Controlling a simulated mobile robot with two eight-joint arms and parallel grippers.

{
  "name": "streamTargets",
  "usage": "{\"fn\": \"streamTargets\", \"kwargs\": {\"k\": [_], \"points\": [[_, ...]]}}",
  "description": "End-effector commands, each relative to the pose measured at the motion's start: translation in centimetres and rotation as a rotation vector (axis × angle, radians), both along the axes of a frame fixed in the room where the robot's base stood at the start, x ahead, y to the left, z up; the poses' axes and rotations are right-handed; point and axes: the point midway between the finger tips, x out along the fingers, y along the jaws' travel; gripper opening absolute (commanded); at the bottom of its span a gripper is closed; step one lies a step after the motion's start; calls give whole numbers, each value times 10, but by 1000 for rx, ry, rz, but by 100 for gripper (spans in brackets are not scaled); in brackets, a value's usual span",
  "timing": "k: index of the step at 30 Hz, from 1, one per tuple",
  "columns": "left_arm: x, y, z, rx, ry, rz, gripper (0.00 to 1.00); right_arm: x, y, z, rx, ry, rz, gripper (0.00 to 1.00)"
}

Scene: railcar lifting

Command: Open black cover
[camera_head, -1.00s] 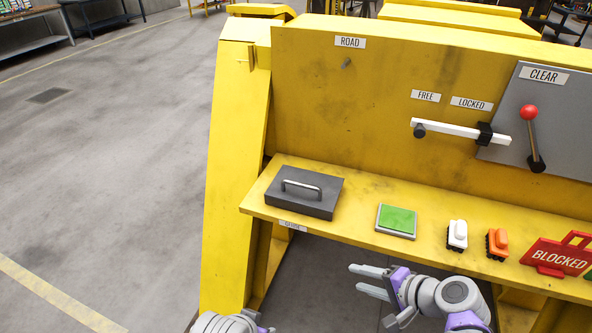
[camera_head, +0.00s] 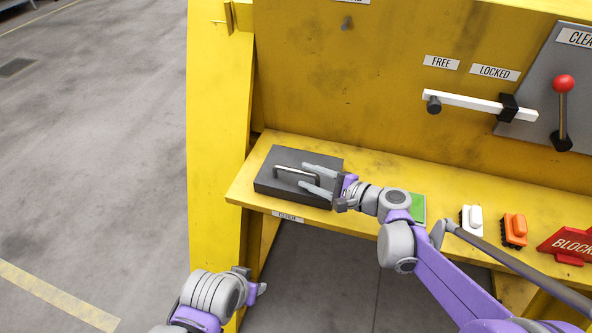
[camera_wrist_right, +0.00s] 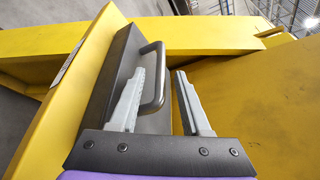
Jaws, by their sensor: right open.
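The black cover (camera_head: 264,185) is a flat dark box with a metal bar handle (camera_head: 285,170), lying closed at the left end of the yellow shelf. My right gripper (camera_head: 304,175) is open over the cover's right part, its fingers pointing left at the handle. In the right wrist view, the cover (camera_wrist_right: 112,62) fills the left side, and its handle (camera_wrist_right: 158,85) shows between the open fingers of the right gripper (camera_wrist_right: 170,73), not clamped. My left gripper (camera_head: 254,287) is low, in front of the shelf, with its jaws unclear.
Right of the cover on the yellow shelf (camera_head: 365,160) are a partly hidden green pad (camera_head: 418,207), a white block (camera_head: 471,219), an orange block (camera_head: 514,229) and a red BLOCKED sign (camera_head: 570,245). A white bar (camera_head: 470,103) and red-knobbed lever (camera_head: 563,100) are on the wall behind.

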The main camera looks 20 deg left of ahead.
Motion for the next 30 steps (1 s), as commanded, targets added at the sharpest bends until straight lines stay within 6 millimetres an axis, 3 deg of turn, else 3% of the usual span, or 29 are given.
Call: {"fn": "streamTargets", "kwargs": {"k": [3, 8, 19, 20, 27, 30], "points": [[0, 0, 1, 0, 0, 0, 50, 7, 20, -4, 0, -1, 2, 47], [0, 0, 1, 0, 0, 0, 50, 14, 36, -8, -1, -1, 2, 47], [0, 0, 1, 0, 0, 0, 50, 17, 41, -10, -2, -1, 0, 47], [0, 0, 1, 0, 0, 0, 50, 17, 41, -10, -2, -1, 0, 45], [0, 0, 1, 0, 0, 0, 50, 17, 41, -10, -2, -1, 0, 2], [0, 0, 1, 0, 0, 0, 50, 17, 41, -10, -2, -1, 0, 0]]}}
